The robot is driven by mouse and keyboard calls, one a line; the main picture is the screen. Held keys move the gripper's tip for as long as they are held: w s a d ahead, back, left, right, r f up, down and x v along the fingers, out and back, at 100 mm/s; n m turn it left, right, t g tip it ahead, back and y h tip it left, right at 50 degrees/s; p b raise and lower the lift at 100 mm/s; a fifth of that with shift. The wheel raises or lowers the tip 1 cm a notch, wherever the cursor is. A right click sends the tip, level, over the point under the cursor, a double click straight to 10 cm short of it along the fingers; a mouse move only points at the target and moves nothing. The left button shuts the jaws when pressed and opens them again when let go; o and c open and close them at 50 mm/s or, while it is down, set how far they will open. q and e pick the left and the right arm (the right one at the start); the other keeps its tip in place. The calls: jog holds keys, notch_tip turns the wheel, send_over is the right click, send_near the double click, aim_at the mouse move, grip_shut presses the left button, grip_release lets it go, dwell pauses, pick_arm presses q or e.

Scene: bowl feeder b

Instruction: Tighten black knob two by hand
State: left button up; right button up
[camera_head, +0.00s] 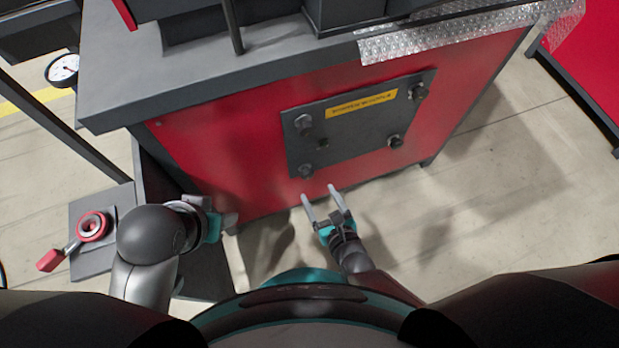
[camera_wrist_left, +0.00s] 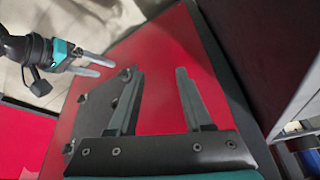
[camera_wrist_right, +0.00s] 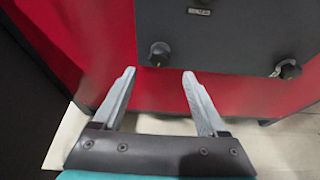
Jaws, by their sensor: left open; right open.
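A dark panel (camera_head: 350,136) with a yellow label is fixed to the red cabinet front. Black knobs sit near its corners: upper left (camera_head: 303,123), upper right (camera_head: 418,92), lower left (camera_head: 306,171) and lower right (camera_head: 395,141). I cannot tell which is knob two. My right gripper (camera_head: 319,192) is open and empty, just below the lower-left knob. In the right wrist view that knob (camera_wrist_right: 159,54) shows beyond and between the fingertips, apart from them. My left gripper (camera_wrist_left: 158,72) is open and empty near the cabinet's left side, away from the panel.
The grey worktop (camera_head: 130,98) overhangs the red cabinet (camera_head: 230,160). A red-handled device (camera_head: 93,227) sits on a plate at the left, with a dial gauge (camera_head: 62,70) farther back. Pale floor (camera_head: 500,190) is open to the right.

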aim_at(308, 176)
jog(key=b+x, duration=0.2)
jog(key=x, duration=0.3)
jog(key=shift+a+f, duration=0.1)
jog(key=shift+b+x, duration=0.6)
jog(key=shift+x, duration=0.15)
pick_arm(q)
jog(key=w+d+t+h, duration=0.3)
jog(key=w+d+t, duration=0.2)
jog(key=d+t, duration=0.1)
jog(key=shift+w+d+r+m+h+b, duration=0.3)
jog(key=shift+d+r+b, duration=0.05)
jog(key=shift+d, duration=0.5)
pick_arm(e)
jog(key=shift+w+a+f, duration=0.1)
jog(key=shift+w+f, duration=0.1)
jog(key=shift+w, duration=0.45)
jog(key=shift+c, duration=0.2)
grip_shut()
